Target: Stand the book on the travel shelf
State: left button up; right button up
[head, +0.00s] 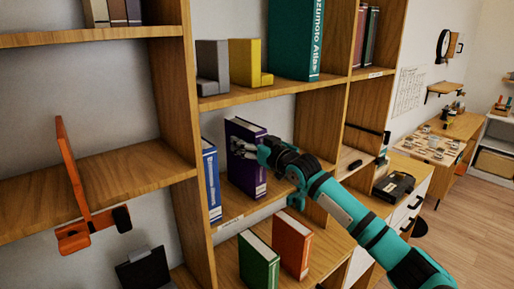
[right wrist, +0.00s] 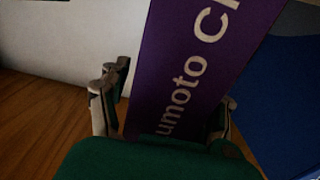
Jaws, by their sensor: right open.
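A purple book (head: 246,172) stands upright on the middle shelf of the bookcase, just right of a blue book (head: 211,180). My right gripper (head: 243,149) is open at the purple book's spine. In the right wrist view its fingers (right wrist: 167,106) lie on either side of the purple spine (right wrist: 190,62), which has white lettering; I cannot tell whether they touch it. The blue book also shows in the right wrist view (right wrist: 285,100). The shelf's small label (head: 231,221) is too small to read, so I cannot tell which shelf is the travel shelf. My left gripper is out of view.
A teal atlas (head: 294,38) and grey (head: 212,66) and yellow (head: 246,62) bookends stand on the shelf above. Green (head: 258,264) and orange (head: 291,243) books stand below. An orange bracket-like object (head: 72,170) is at the left shelf, which has bare room (head: 135,180).

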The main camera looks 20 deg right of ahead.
jog(key=b+v, duration=0.4)
jog(key=v, duration=0.7)
jog(key=shift+s, duration=0.4)
